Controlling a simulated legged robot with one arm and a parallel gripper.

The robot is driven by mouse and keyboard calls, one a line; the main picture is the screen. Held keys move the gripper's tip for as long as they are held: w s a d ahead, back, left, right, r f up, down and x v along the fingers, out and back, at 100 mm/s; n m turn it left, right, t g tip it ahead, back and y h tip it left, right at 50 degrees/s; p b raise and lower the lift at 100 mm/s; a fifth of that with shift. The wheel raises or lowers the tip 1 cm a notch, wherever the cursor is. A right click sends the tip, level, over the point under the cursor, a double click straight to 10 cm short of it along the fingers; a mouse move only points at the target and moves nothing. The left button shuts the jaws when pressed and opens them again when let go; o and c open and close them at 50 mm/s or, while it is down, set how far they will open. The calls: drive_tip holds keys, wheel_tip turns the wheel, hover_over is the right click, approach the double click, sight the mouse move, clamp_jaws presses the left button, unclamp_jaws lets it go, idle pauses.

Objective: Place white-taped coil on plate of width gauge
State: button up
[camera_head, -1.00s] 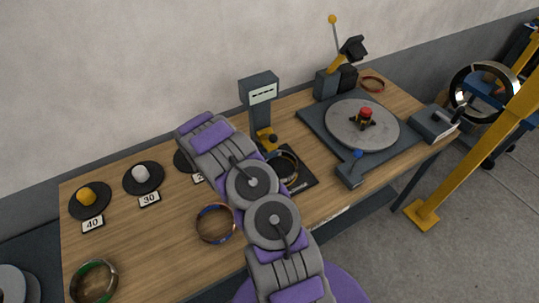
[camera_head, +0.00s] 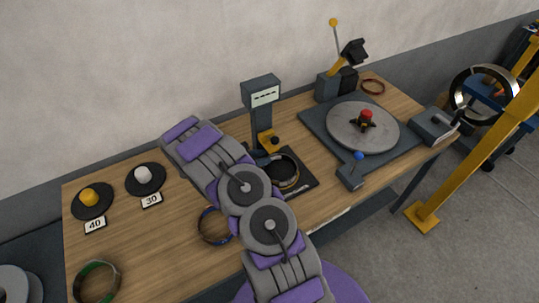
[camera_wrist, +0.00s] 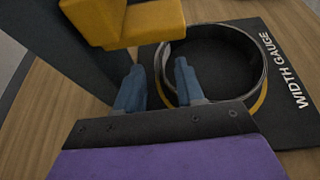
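The width gauge has a dark post with a display (camera_head: 264,96), a yellow jaw (camera_wrist: 130,22) and a flat black plate (camera_head: 304,184). A dark coil with a pale rim and a yellowish lower edge (camera_wrist: 262,98) lies on the plate; it also shows in the head view (camera_head: 296,184). I cannot make out its tape colour for certain. My gripper (camera_wrist: 160,82) has its two blue fingers apart, with the coil's near rim showing between them. I see no finger pressed on the rim. In the head view my arm hides part of the table.
A blue-taped coil (camera_head: 203,227) lies beside my arm, and a green-taped coil (camera_head: 84,284) lies front left. A reddish coil (camera_head: 373,80) is at the back right. Discs with knobs marked 40 (camera_head: 95,225) and 30 (camera_head: 151,200) stand left. A turntable (camera_head: 345,131) takes up the right side.

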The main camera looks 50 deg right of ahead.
drive_tip(key=p+v, duration=0.1)
drive_tip(key=v, duration=0.6)
drive_tip(key=shift+a, duration=0.2)
drive_tip(key=shift+w+a+r, duration=0.15)
drive_tip(key=shift+a+r, duration=0.05)
drive_tip(key=shift+r, duration=0.05)
drive_tip(key=s+a+r+m+g+y, duration=0.1)
drive_tip(key=s+a+r+m+y, duration=0.3)
drive_tip(key=s+r, duration=0.45)
drive_tip(key=s+a+r+m+g+y, duration=0.1)
drive_tip(key=s+a+r+m, duration=0.35)
drive_tip(key=r, duration=0.65)
drive_tip(key=s+a+r+m+t+y, duration=0.1)
drive_tip(key=s+a+r+m+y, duration=0.2)
drive_tip(key=s+a, duration=0.6)
drive_tip(key=s+a+r+m+t+y, duration=0.2)
drive_tip(key=s+a+y, duration=0.3)
drive_tip(key=s+a, duration=0.5)
drive_tip(key=shift+a+r+m+t, duration=0.3)
drive_tip(key=shift+a+r+m, duration=0.45)
drive_tip(key=shift+a, duration=0.2)
